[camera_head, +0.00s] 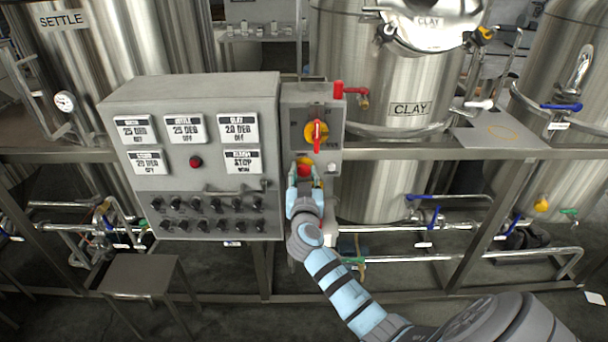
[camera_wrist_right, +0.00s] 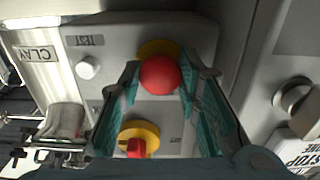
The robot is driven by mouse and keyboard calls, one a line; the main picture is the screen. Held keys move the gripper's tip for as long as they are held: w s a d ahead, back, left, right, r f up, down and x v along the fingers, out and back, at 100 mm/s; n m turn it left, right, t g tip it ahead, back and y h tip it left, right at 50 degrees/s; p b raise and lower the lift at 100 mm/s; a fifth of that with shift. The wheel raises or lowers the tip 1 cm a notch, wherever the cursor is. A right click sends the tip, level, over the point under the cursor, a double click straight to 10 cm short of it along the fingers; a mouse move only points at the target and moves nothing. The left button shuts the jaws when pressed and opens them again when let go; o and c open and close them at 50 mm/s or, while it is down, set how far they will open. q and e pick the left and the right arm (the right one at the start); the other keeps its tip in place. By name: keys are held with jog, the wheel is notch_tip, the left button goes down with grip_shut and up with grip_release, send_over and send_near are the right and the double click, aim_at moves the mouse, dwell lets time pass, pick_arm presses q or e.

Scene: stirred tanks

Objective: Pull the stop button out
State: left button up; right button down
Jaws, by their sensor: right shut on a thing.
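The stop button (camera_head: 304,171) is a red mushroom head on a yellow base, low on the small grey box (camera_head: 331,110) beside the main control panel. In the right wrist view the red stop button (camera_wrist_right: 160,75) sits between the two teal finger pads. My right gripper (camera_head: 304,180) reaches up to it from below and is shut on its sides; it also shows in the right wrist view (camera_wrist_right: 160,92). Part of the yellow base (camera_wrist_right: 157,49) shows behind the red head. My left gripper is not in view.
A red and yellow rotary switch (camera_head: 317,132) sits just above the button. The panel (camera_head: 190,160) with displays and rows of black knobs is close on the left. A metal rail (camera_head: 450,152) runs across, before the steel tank marked CLAY (camera_head: 400,85). A stool (camera_head: 140,277) stands lower left.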

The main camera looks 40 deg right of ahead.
jog(key=shift+s+a+f+b, duration=0.2)
jog(key=shift+s+a+b, duration=0.15)
jog(key=shift+b, duration=0.15)
jog(key=c, duration=1.5)
grip_release()
jog(key=o, duration=0.3)
jog(key=shift+s+r, duration=0.1)
jog(key=shift+r, duration=0.05)
jog(key=shift+o, duration=0.2)
jog(key=shift+a, duration=0.1)
jog(key=v, duration=1.2)
